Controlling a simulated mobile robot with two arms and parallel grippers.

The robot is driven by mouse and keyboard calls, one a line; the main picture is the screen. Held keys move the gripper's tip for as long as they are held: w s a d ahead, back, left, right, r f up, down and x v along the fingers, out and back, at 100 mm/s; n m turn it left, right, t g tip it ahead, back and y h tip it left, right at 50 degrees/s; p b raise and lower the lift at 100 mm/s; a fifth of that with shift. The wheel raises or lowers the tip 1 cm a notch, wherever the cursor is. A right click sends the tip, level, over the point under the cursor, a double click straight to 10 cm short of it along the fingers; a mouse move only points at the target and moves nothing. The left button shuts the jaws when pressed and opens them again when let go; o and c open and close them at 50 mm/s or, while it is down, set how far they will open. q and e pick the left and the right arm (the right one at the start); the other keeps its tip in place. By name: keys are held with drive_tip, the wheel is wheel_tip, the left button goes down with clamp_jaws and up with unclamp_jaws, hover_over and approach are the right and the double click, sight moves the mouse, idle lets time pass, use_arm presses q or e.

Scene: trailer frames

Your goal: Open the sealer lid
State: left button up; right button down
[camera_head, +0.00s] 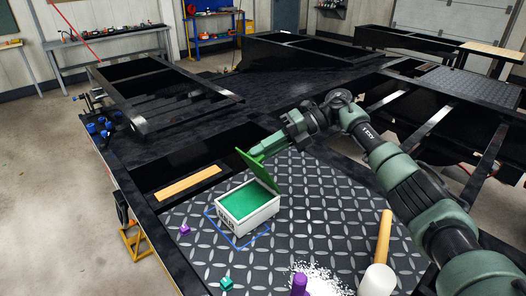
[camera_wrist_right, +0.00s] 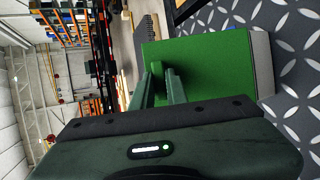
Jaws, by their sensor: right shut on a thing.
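The sealer is a small white box (camera_head: 250,222) with a green inside, standing on the diamond-plate floor. Its green lid (camera_head: 266,178) is tilted up from the back right side of the box, so the top stands open. In the right wrist view the lid (camera_wrist_right: 215,62) shows as a broad green panel beyond the fingers. My right gripper (camera_head: 258,152) is at the raised upper edge of the lid and is shut on it. Its two fingers (camera_wrist_right: 165,78) also show in the wrist view. My left gripper is not in view.
A blue outline (camera_head: 240,245) surrounds the box base. Near it are a purple cube (camera_head: 184,229) and a teal cube (camera_head: 226,283). White pellets (camera_head: 322,278), a purple bottle (camera_head: 299,285) and a wooden-handled mallet (camera_head: 378,278) lie at front right. A wooden strip (camera_head: 188,183) is behind left.

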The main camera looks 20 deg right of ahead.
drive_tip(key=shift+r, duration=0.15)
idle(0.3)
drive_tip(key=c, duration=1.4)
unclamp_jaws()
drive_tip(key=shift+d, duration=0.25)
drive_tip(key=b+v, duration=0.2)
drive_tip(key=v, duration=0.5)
